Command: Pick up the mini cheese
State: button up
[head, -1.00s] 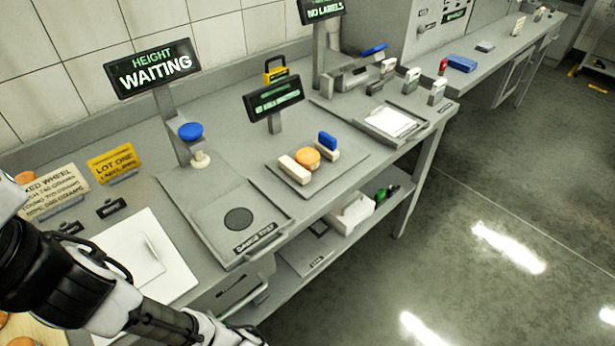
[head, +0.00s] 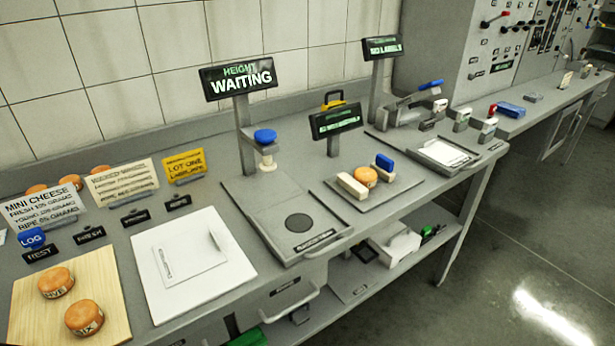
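Small orange cheese wheels are in the head view. One cheese (head: 56,282) lies on a wooden board (head: 110,306) at the lower left, with dark letters on its side. A second lettered cheese (head: 84,317) lies just in front of it on the same board. Several more orange tops (head: 71,182) show partly hidden behind the signs at the left. A sign (head: 42,205) reads "MINI CHEESE". My gripper is out of view.
A white board (head: 210,290) with a sheet and a pen lies right of the wooden board. The height gauge (head: 265,140) stands on a grey base, its display (head: 237,79) reading "WAITING". Open floor (head: 500,270) lies at the right.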

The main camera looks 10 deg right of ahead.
aim_at(367, 177)
jog(key=l+u, duration=0.2)
jog(key=u, duration=0.15)
jog(key=i+l+u, duration=0.1)
jog(key=l+u, duration=0.35)
jog(key=u, duration=0.25)
jog(key=k+l+u, duration=0.1)
jog(key=l+u, duration=0.2)
jog(key=l, duration=0.15)
jog(key=k+l+u, duration=0.1)
jog(key=l+u, duration=0.15)
jog(key=l, duration=0.2)
jog(key=k+l+u, duration=0.1)
jog(key=l, duration=0.25)
jog(key=k+l+u, duration=0.1)
jog(key=l, duration=0.2)
jog(key=k+l+u, duration=0.1)
jog(key=l, duration=0.2)
jog(key=k+l, duration=0.2)
jog(key=l, duration=0.2)
jog(key=k+l, duration=0.15)
jog(key=l, duration=0.25)
jog(key=k+l, duration=0.2)
jog(key=l, duration=0.2)
jog(key=k+l, duration=0.2)
jog(key=l, duration=0.2)
jog(key=i, duration=0.5)
